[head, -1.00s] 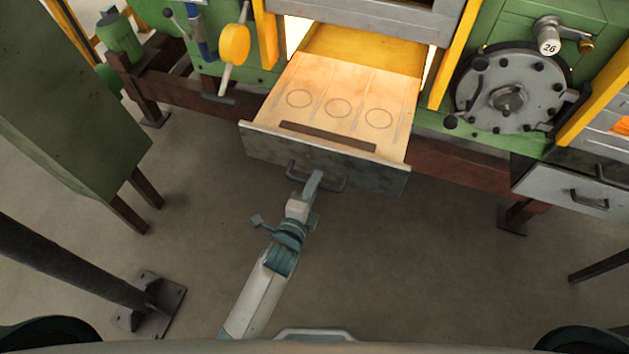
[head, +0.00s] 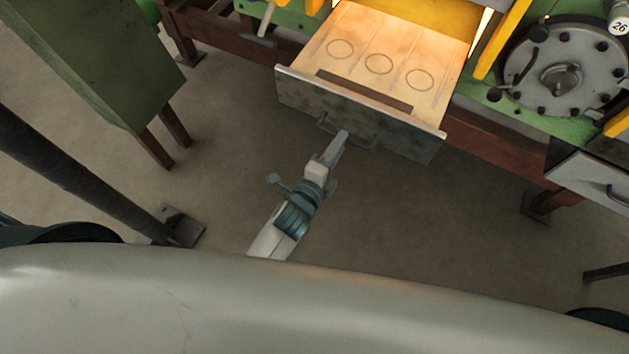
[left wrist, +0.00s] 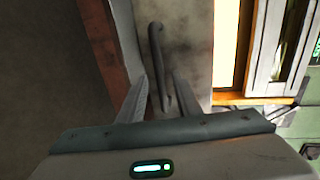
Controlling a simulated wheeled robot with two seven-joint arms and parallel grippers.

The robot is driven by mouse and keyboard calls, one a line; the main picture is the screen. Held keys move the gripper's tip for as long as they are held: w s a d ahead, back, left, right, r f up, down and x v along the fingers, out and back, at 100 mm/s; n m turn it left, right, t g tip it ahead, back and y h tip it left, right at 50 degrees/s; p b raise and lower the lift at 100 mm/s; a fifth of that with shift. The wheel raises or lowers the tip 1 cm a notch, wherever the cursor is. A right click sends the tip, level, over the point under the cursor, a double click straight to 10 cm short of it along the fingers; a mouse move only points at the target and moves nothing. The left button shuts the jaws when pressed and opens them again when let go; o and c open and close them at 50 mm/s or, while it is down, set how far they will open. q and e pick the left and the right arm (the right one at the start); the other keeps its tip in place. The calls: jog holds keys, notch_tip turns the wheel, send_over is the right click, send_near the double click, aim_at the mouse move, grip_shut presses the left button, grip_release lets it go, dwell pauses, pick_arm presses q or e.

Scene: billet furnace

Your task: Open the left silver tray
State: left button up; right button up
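The left silver tray (head: 360,112) is pulled out of the furnace, with its pale inner floor and three ring marks showing in the head view. Its dark bar handle (head: 365,137) is on the grey front panel. My left gripper (head: 342,138) is at the handle, in front of the panel. In the left wrist view, the two fingers of my left gripper (left wrist: 160,88) are apart, and the handle (left wrist: 157,55) runs between them with gaps visible at both sides. My right gripper is out of view.
A second silver tray (head: 590,178) with a handle is at the right. A green cabinet (head: 85,60) and a dark post (head: 80,175) stand at the left. The floor under the tray is clear.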

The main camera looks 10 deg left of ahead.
pick_arm(q)
jog(key=b+v, duration=0.3)
jog(key=v, duration=1)
jog(key=shift+s, duration=0.35)
jog(key=shift+a, duration=0.1)
jog(key=s+a+f+n+g+y, duration=0.1)
jog(key=s+a+f+n+g, duration=0.15)
jog(key=f, duration=0.95)
jog(key=s+a+f+n+g+y+b, duration=0.1)
jog(key=s+a+f+n+g, duration=0.15)
jog(key=f, duration=0.85)
jog(key=s+a+f+n+g, duration=0.1)
jog(key=s+a+f+n, duration=0.15)
jog(key=f, duration=0.95)
jog(key=s+a+f+n+g+y, duration=0.1)
jog(key=s+a+f+n+g, duration=0.3)
jog(key=s+f, duration=0.6)
jog(key=s+a+f+n+g+y+b, duration=0.1)
jog(key=s+a+f+n+g, duration=0.2)
jog(key=s+a+f+n, duration=0.4)
jog(key=s+f, duration=0.4)
jog(key=s, duration=0.3)
jog(key=shift+s+a+f+n+g+y, duration=0.25)
jog(key=shift+s+a+n+g+y, duration=0.1)
jog(key=shift+s+a+g+y, duration=0.05)
